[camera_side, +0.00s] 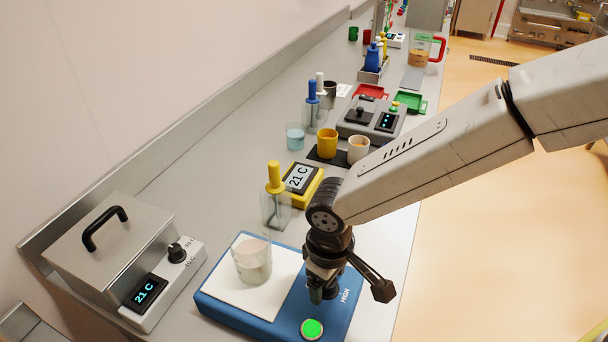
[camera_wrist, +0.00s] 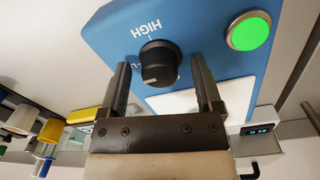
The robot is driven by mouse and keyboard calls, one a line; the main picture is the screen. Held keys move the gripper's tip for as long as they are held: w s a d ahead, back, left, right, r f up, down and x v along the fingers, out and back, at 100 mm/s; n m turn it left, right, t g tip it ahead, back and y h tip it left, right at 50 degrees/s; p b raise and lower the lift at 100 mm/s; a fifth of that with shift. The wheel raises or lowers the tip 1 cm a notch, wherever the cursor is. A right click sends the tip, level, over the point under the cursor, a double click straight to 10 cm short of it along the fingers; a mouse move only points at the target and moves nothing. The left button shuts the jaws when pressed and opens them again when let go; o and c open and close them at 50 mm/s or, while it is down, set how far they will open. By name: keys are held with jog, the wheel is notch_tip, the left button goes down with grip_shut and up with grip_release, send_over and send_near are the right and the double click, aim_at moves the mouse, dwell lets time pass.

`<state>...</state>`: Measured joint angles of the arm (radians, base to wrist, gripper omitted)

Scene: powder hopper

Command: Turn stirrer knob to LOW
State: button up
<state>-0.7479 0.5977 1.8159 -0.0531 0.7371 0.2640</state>
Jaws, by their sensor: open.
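The black stirrer knob (camera_wrist: 160,63) is on the blue stirrer base (camera_wrist: 105,38) in the wrist view. The word HIGH is printed beside it; another label is partly covered by a finger. A pale mark shows on the knob, but its exact setting is hard to read. My gripper (camera_wrist: 162,68) is open, with one finger on each side of the knob in this view and gaps between. I cannot tell whether the fingertips reach down around it. In the side view my gripper (camera_side: 318,292) points down over the base's right part and hides the knob.
A beaker (camera_side: 252,258) stands on the base's white plate (camera_side: 240,288). A green button (camera_side: 312,328) lies close to my gripper. A steel bath (camera_side: 112,245) stands at left. A yellow-handled tool (camera_side: 275,195) and a yellow display unit (camera_side: 300,182) stand behind the base.

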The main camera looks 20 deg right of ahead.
jog(key=shift+a+r, duration=0.1)
jog(key=shift+r, duration=3.7)
jog(key=shift+w+d, duration=0.1)
jog(key=shift+d, duration=0.3)
jog(key=w+d+f+m+t, duration=0.1)
jog(key=d+m, duration=0.2)
jog(key=d, duration=1.2)
jog(key=s+d+f+m, duration=0.1)
jog(key=s+d, duration=0.2)
jog(key=d, duration=0.4)
jog(key=s+d+f+m+t, duration=0.1)
jog(key=s+d+m, duration=0.1)
jog(key=d, duration=0.5)
jog(key=shift+s+d+f, duration=0.25)
jog(key=shift+s+d, duration=0.1)
jog(key=shift+s, duration=0.4)
